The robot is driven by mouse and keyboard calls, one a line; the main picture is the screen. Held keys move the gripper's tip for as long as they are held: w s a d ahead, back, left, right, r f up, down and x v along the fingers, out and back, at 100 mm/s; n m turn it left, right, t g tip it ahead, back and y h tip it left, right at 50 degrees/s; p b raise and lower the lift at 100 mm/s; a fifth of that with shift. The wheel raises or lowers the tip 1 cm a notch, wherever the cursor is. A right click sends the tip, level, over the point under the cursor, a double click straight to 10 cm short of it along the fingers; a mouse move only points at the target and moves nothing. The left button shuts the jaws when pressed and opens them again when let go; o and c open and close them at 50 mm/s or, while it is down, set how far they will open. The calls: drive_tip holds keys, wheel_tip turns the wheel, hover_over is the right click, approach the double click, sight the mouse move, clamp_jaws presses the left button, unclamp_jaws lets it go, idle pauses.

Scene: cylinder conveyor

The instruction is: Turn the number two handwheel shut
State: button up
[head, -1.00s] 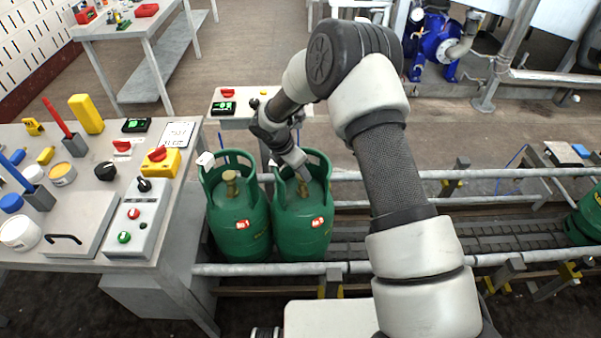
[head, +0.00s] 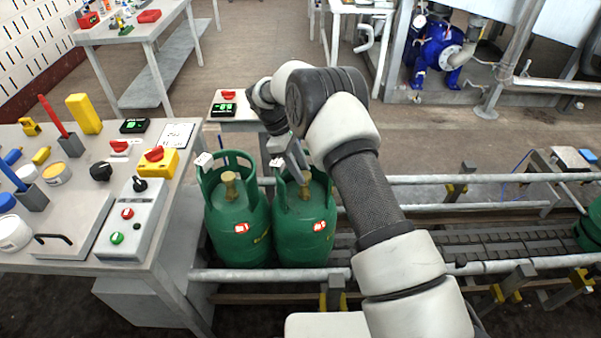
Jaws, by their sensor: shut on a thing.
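Two green gas cylinders stand upright side by side on the conveyor, the left cylinder (head: 237,222) and the right cylinder (head: 303,225). Each has a collar around its top and a red-and-white label on its front. The left cylinder's brass valve (head: 229,186) is in plain view. My gripper (head: 302,178) reaches down into the right cylinder's collar from above and behind. It is shut on the handwheel at the top of that cylinder's brass valve (head: 304,192). The fingers and wrist hide most of the handwheel. I cannot read any number on it.
Conveyor rails (head: 500,262) run in front of and behind the cylinders. A bench (head: 85,182) at left holds a control box (head: 133,222), a yellow switch box (head: 158,161) and tools. A small stand (head: 232,125) with a green display is behind the cylinders. Another green cylinder (head: 591,228) is at far right.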

drive_tip(key=shift+w+m+g+y+b, duration=0.1)
drive_tip(key=shift+m+g+y+b, duration=0.2)
drive_tip(key=shift+m, duration=0.7)
drive_tip(key=shift+w+m+g+y+b, duration=0.1)
drive_tip(key=shift+m+g+y+b, duration=0.25)
drive_tip(key=shift+m, duration=0.65)
drive_tip(key=o, duration=1.1)
drive_tip(key=shift+c, duration=0.2)
drive_tip(key=shift+d, duration=0.1)
drive_tip(key=p+v, duration=0.1)
drive_tip(key=v, duration=0.6)
drive_tip(key=shift+a+r, duration=0.15)
drive_tip(key=shift+a, duration=0.05)
